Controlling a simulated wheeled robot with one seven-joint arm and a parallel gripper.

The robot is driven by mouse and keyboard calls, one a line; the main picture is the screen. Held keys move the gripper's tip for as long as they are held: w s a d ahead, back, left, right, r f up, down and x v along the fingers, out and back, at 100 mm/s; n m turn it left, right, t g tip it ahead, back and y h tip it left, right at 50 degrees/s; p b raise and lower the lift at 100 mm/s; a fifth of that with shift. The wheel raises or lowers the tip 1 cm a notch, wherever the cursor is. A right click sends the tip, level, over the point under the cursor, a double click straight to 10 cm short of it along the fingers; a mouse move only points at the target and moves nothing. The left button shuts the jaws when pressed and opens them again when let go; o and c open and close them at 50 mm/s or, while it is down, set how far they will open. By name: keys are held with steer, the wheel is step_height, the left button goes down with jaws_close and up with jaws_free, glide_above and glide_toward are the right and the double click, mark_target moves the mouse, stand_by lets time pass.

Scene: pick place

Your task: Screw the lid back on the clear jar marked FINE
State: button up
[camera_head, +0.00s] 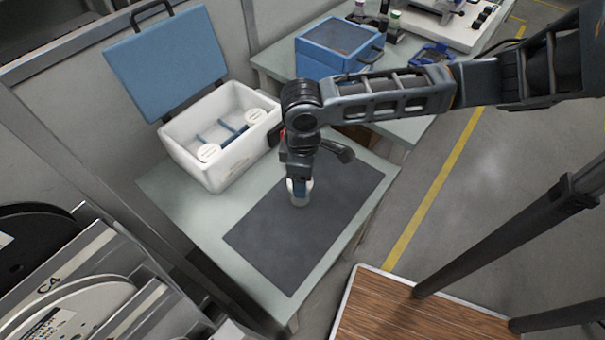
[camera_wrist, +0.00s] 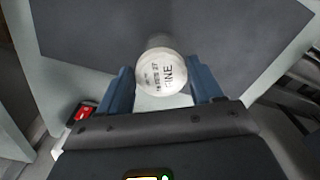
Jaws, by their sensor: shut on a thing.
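The dark mat (camera_head: 262,242) lies on a pale bench (camera_head: 190,208). A white cooler box (camera_head: 215,178) with its blue lid (camera_head: 165,62) open holds white-topped items behind left. A blue box (camera_head: 325,62) stands on the bench behind. The mat around the jar is clear.

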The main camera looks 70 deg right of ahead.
steer(key=m, duration=0.3)
steer(key=shift+a, duration=0.1)
steer(key=o, duration=0.9)
steer(key=shift+c, duration=1)
steer(key=shift+r, duration=0.15)
steer(key=shift+r, duration=1.05)
